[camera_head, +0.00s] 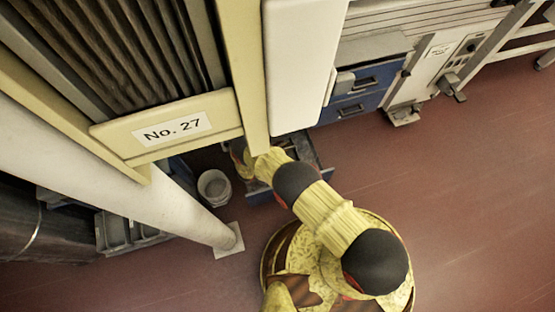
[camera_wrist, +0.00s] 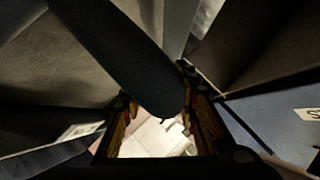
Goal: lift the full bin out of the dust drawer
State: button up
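The dust drawer (camera_head: 318,160) is pulled out low by the machine in the head view, with a blue front edge. My arm crosses over it and hides much of its inside. In the wrist view a blue panel (camera_wrist: 265,125) with a white label lies at the right. My gripper (camera_wrist: 160,130) shows there with its two fingers apart. A dark, round-ended bar (camera_wrist: 120,50) runs down from the upper left to between the fingers; I cannot tell what it belongs to. A bright, pale surface shows beyond the fingers. I cannot make out the full bin for certain in either view.
A yellow post and a "No. 27" panel (camera_head: 172,130) stand close to my arm. A white bucket (camera_head: 214,187) and a white column (camera_head: 150,190) are left of the drawer. A blue cabinet (camera_head: 358,92) stands behind. The red floor at right is clear.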

jog(key=c, duration=0.4)
jog(key=c, duration=0.3)
grip_shut()
dwell(0.6)
